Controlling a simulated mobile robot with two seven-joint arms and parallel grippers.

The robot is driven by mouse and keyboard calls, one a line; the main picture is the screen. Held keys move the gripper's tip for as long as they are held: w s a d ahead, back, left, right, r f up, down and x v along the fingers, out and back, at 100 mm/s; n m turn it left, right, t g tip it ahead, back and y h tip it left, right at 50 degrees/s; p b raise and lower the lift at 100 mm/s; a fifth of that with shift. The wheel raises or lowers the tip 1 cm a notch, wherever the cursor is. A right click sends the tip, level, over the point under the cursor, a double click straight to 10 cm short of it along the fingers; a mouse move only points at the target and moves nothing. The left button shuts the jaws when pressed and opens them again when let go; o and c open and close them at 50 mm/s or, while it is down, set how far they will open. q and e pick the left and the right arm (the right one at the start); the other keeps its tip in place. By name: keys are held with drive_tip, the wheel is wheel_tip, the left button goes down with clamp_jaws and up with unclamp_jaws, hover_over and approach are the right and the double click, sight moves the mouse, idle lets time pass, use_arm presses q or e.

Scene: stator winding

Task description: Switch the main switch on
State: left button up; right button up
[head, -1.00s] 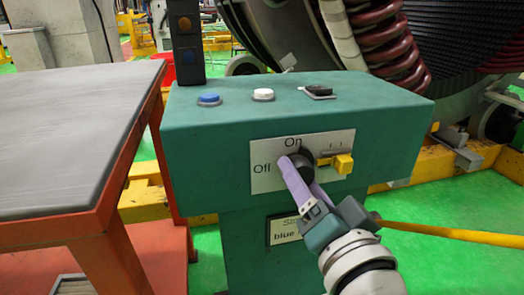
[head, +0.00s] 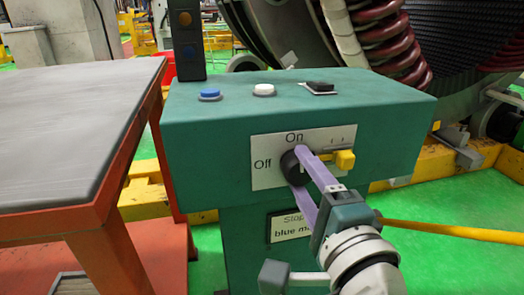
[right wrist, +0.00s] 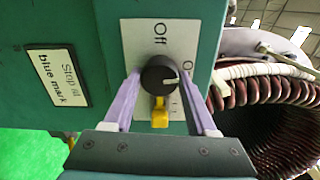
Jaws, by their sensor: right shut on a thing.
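The main switch is a round black knob (head: 291,168) on a white plate (head: 263,175) on the front of a green control box (head: 205,180). "Off" is printed left of the knob and "On" above it. My right gripper (head: 303,172) has its two purple fingers on opposite sides of the knob and is shut on it. In the right wrist view, the knob (right wrist: 158,72) sits between the fingertips, and its white mark points right, toward the partly covered "On" label. My left gripper is not in view.
A yellow switch (head: 344,160) sits just right of the knob, close to the upper finger. Blue (head: 210,95) and white (head: 263,90) buttons and a black switch (head: 319,87) are on top. A grey-topped table (head: 70,140) stands at left.

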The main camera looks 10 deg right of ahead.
drive_tip(key=shift+m, duration=0.9)
drive_tip(key=o, duration=1.4)
drive_tip(key=shift+c, duration=0.2)
drive_tip(key=shift+s, duration=0.4)
drive_tip(key=s+p, duration=0.1)
drive_tip(key=s, duration=0.8)
drive_tip(key=shift+d, duration=0.15)
